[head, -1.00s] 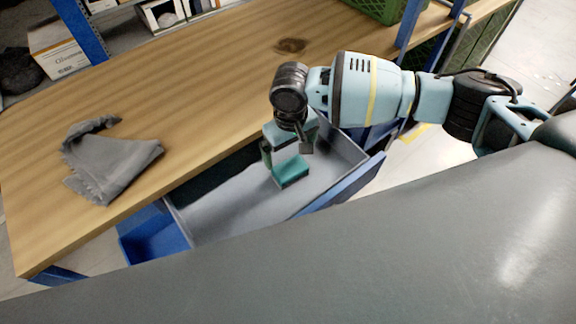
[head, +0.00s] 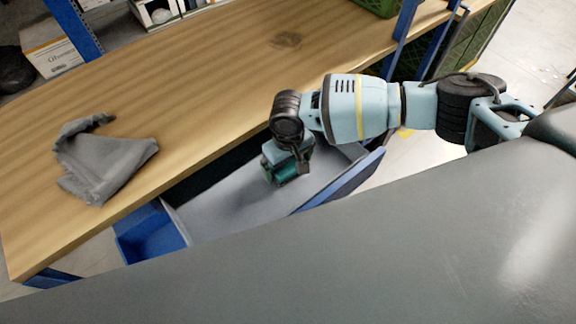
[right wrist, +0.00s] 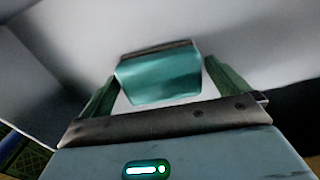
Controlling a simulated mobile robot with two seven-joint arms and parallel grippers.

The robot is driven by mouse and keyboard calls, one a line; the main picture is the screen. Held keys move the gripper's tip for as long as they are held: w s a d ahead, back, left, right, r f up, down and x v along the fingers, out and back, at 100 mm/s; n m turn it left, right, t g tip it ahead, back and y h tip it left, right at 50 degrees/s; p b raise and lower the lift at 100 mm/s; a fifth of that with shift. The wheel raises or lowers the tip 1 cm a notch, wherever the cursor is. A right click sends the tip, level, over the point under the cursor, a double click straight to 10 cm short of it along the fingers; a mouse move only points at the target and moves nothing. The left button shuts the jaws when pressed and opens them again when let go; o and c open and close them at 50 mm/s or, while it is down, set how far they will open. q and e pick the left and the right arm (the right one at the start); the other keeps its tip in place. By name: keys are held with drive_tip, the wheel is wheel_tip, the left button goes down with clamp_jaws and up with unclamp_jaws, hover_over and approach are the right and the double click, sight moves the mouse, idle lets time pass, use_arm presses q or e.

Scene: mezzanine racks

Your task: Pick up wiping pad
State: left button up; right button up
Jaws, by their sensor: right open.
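The wiping pad (head: 287,172) is a small teal block in the open drawer (head: 215,205). In the right wrist view the pad (right wrist: 160,77) shows a teal face with a dark top edge, between the two green fingers. My right gripper (head: 285,174) points down into the drawer right over the pad and hides part of it. Its fingers (right wrist: 160,88) are open, one on each side of the pad; a gap shows on the left, and contact on the right cannot be told. My left gripper is not in view.
The wooden worktop (head: 190,110) lies behind the drawer, with a crumpled grey cloth (head: 103,165) on it at left. The blue drawer front (head: 345,182) borders the drawer on the right.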

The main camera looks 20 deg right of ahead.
sight(288, 164)
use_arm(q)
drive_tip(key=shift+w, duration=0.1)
use_arm(e)
drive_tip(key=c, duration=0.9)
wheel_tip(288, 164, up, 10)
drive_tip(key=shift+p, duration=0.65)
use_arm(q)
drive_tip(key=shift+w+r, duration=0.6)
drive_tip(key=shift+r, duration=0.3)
